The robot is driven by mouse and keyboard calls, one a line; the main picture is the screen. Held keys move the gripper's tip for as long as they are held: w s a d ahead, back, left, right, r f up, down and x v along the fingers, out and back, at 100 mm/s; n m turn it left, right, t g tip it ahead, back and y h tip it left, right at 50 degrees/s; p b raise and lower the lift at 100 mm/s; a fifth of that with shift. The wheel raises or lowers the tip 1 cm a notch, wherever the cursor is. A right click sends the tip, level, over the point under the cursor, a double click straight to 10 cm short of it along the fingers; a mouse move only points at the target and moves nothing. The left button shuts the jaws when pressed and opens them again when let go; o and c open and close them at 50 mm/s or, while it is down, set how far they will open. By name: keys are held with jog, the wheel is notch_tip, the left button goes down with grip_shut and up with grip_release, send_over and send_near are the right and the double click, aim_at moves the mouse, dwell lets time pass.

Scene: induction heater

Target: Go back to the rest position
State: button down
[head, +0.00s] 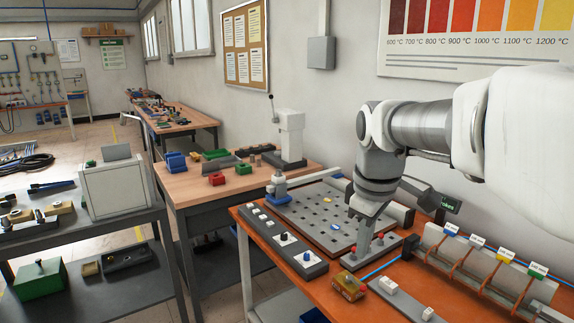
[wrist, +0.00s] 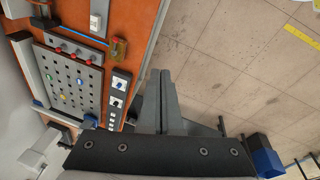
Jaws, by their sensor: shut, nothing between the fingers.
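My gripper (head: 364,246) hangs down from the arm that comes in from the right in the head view. In the wrist view its two fingers (wrist: 160,75) are together, with nothing held. They appear above the floor just off the front edge of the orange bench (wrist: 148,20).
A grey perforated plate (head: 312,214) and a long panel with a blue knob (head: 307,257) lie on the bench. A small yellow-brown block (head: 348,287) sits near the front. Labelled grey rack (head: 470,262) stands at right. Open tiled floor (wrist: 235,55) lies beside the bench.

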jog(key=s+f+m+t+p, duration=0.1)
jog(key=s+f+m+t, duration=0.1)
jog(key=s+m, duration=0.7)
jog(key=s+t, duration=0.1)
jog(key=s, duration=0.7)
jog(key=shift+s+d+f+m, duration=0.2)
jog(key=shift+s+d+m, duration=0.1)
jog(key=shift+m, duration=0.1)
jog(key=shift+d, duration=0.15)
